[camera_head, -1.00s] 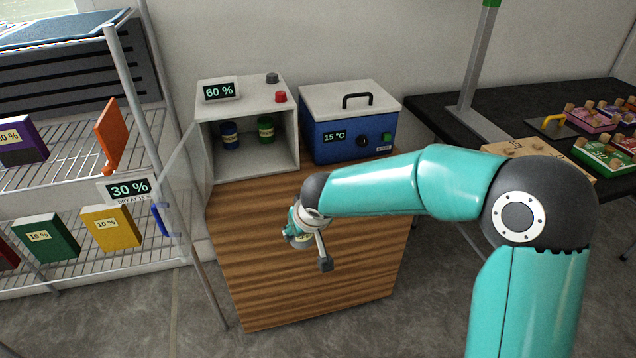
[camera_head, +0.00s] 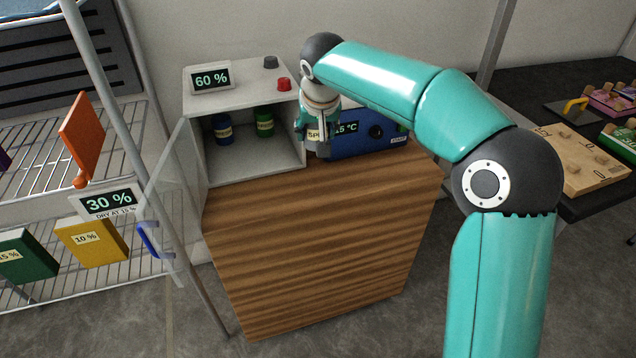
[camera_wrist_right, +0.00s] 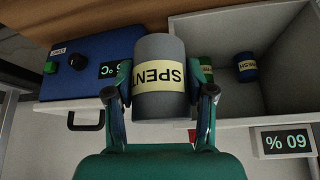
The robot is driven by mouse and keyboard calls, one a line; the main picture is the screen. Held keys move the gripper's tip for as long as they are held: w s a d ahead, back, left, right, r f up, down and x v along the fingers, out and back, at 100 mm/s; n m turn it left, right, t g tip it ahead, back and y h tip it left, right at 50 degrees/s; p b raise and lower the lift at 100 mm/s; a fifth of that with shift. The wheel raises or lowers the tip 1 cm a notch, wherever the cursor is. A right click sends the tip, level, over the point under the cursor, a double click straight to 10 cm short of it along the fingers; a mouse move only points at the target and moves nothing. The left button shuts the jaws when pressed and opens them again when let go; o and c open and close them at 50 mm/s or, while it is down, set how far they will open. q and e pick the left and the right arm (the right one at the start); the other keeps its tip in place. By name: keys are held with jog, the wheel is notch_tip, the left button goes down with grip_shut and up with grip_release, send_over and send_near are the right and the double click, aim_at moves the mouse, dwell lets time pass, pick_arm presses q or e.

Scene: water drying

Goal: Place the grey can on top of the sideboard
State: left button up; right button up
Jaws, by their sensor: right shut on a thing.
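The grey can (camera_wrist_right: 160,75) with a yellow SPENT label fills the middle of the right wrist view. My right gripper (camera_wrist_right: 162,100) is shut around it, one finger on each side. In the head view the right gripper (camera_head: 316,145) points down with the can, in front of the blue box and beside the open cabinet. Part of the can's label shows between the fingers. The wooden sideboard (camera_head: 320,220) stands below. The can appears held above its top; the exact gap cannot be told. My left gripper is not in view.
The white open cabinet (camera_head: 195,135), holding a blue jar (camera_head: 222,128) and a green jar (camera_head: 264,122), and the blue box (camera_head: 350,147) stand on the sideboard. The cabinet's clear door (camera_head: 170,200) stands open at left. A wire rack (camera_head: 40,150) stands farther left.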

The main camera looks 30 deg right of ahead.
pick_arm(q)
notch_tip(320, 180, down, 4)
jog(key=b, duration=0.3)
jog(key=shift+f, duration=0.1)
pick_arm(e)
notch_tip(320, 180, down, 13)
jog(key=shift+s, duration=0.1)
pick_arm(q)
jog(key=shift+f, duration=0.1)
pick_arm(e)
jog(key=shift+f, duration=0.1)
jog(key=o, duration=1.2)
jog(key=shift+s+r, duration=0.15)
jog(key=shift+r, duration=0.45)
pick_arm(q)
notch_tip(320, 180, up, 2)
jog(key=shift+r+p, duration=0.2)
jog(key=shift+p, duration=0.75)
pick_arm(e)
jog(key=v, duration=1.1)
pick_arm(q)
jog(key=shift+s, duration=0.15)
pick_arm(e)
jog(key=shift+s+f, duration=0.1)
